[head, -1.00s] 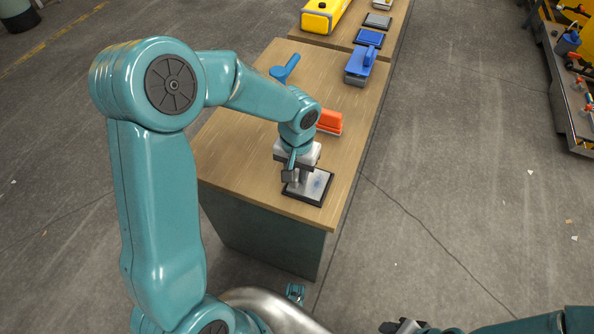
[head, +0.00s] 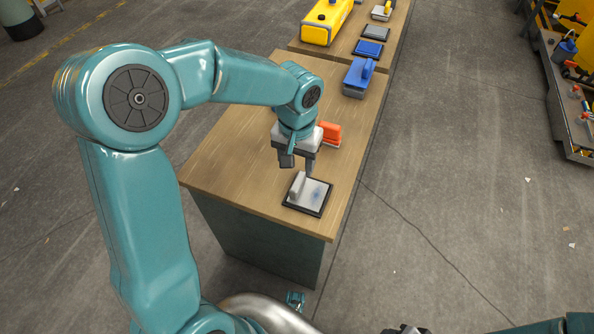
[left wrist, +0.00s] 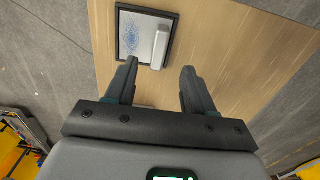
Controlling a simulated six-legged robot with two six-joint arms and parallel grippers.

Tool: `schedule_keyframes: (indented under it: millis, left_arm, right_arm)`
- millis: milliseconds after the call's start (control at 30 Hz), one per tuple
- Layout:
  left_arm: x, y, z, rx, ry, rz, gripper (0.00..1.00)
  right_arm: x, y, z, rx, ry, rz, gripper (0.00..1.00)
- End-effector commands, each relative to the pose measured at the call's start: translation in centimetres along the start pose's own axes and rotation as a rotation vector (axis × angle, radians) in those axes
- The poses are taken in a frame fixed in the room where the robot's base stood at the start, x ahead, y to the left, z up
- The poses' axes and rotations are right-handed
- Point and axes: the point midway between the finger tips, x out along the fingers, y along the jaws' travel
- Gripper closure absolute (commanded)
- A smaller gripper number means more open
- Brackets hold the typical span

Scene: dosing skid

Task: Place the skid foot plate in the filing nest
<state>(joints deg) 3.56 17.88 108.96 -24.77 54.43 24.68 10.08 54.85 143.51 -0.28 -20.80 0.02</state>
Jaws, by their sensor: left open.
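The skid foot plate (head: 314,194) is a pale grey plate with blue speckles and an upright grey grip (head: 297,184) at one side. It lies within the black-rimmed filing nest (head: 319,213) near the table's front corner and looks flat there. The left wrist view shows the plate (left wrist: 139,34), its grip (left wrist: 160,46) and the black rim of the nest (left wrist: 118,36). My left gripper (head: 299,164) is open and empty, just above and behind the plate, apart from the grip. My right gripper (head: 405,330) shows only as a dark sliver at the bottom edge; its jaws are hidden.
An orange block (head: 330,134) stands close behind my left gripper. A blue handled block (head: 359,76), a blue pad (head: 368,48) and a yellow case (head: 326,22) stand farther back. The wooden table top (head: 235,150) is clear at left.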

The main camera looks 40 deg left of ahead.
Motion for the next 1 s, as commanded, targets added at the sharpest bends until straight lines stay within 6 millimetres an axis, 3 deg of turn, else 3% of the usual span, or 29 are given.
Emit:
schedule_keyframes:
  millis: [100, 233, 1000]
  left_arm:
    - [-2.1, 0.0, 0.0, -0.001, 0.001, 0.001, 0.47]
    - [-3.0, 0.0, 0.0, -0.001, 0.0, 0.0, 0.47]
    - [-3.1, 0.0, 0.1, -0.001, -0.001, 0.0, 0.47]
  right_arm:
    - [-0.6, -0.2, 0.0, 0.0, 0.0, 0.0, 0.57]
    - [-0.8, -0.3, 0.0, 0.0, 0.0, 0.0, 0.57]
    - [-0.7, -0.3, 0.0, 0.0, 0.0, 0.0, 0.57]
